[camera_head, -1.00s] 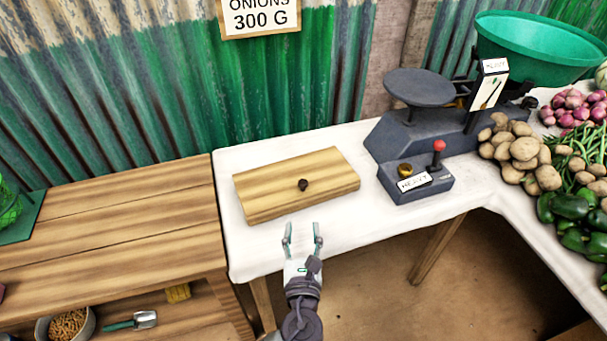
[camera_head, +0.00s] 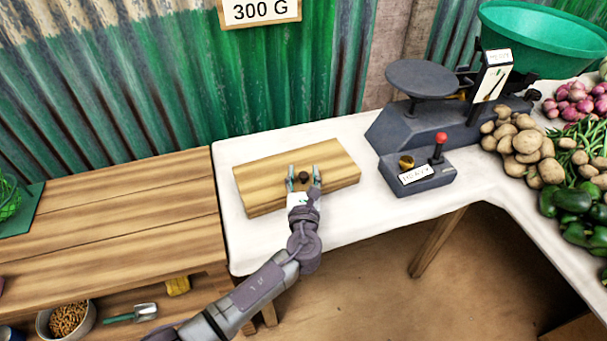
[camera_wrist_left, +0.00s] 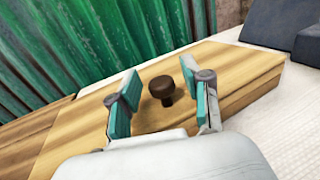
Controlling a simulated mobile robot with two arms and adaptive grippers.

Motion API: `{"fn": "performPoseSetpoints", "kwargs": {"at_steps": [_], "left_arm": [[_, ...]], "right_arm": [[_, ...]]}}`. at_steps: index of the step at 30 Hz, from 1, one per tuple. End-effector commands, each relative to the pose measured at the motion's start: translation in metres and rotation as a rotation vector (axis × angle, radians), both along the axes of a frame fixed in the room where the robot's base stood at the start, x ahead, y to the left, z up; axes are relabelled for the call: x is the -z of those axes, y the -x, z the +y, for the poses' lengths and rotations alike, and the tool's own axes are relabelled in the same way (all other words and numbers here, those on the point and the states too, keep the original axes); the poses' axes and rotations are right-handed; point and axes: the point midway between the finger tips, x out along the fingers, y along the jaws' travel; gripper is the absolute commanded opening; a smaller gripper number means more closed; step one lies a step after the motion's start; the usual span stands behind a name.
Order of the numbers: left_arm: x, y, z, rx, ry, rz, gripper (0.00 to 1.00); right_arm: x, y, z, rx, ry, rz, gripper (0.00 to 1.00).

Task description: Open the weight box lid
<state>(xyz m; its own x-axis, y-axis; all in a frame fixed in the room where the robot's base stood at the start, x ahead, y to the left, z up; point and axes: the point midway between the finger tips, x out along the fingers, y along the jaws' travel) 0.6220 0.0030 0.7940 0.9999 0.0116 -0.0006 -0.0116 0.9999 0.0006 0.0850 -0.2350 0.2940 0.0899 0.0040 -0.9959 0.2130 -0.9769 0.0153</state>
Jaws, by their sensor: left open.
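The wooden weight box (camera_head: 262,181) lies on the white-covered table with its lid shut. My left gripper (camera_head: 304,176) is open at the lid, with one finger on each side of the knob. In the left wrist view the knob (camera_wrist_left: 162,90) stands between the two teal finger pads (camera_wrist_left: 161,105), with gaps on both sides. The lid (camera_wrist_left: 236,72) fills much of that view. I cannot tell whether the fingertips touch the lid. My right gripper is not in view.
A dark balance scale (camera_head: 425,115) with a green bowl (camera_head: 540,45) stands right of the box. A control block with a red-topped lever (camera_head: 440,140) is in front of it. Potatoes (camera_head: 520,145) and other vegetables lie further right. A wooden bench (camera_head: 110,220) adjoins on the left.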

Motion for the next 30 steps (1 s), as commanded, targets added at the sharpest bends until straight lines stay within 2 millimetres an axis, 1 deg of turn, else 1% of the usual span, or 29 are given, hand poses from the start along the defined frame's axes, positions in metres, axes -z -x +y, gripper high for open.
{"fn": "performPoseSetpoints", "kwargs": {"at_steps": [8, 9, 11, 15, 18, 26, 30], "left_arm": [[0.0002, -0.0022, -0.0003, 0.001, 0.000, 0.001, 0.49], [0.0002, -0.0021, -0.0003, 0.001, 0.000, 0.001, 0.47], [0.0001, -0.0021, -0.0003, 0.001, 0.000, 0.001, 0.37], [0.0002, -0.0020, -0.0003, 0.001, 0.000, 0.001, 0.14], [0.0002, -0.0019, -0.0003, 0.001, 0.000, 0.001, 0.00], [0.0001, -0.0018, -0.0003, 0.001, 0.000, 0.001, 0.00], [-0.0035, -0.0023, -0.0001, 0.001, 0.003, 0.010, 0.00]], "right_arm": [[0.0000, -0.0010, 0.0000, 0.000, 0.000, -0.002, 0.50], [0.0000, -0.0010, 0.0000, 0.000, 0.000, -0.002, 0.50], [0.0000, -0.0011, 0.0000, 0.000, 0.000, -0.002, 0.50], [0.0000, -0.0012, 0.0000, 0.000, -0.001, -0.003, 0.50], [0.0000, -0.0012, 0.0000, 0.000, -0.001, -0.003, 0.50], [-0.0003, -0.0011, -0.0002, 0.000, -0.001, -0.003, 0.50], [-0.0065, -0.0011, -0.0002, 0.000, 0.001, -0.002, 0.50]]}}
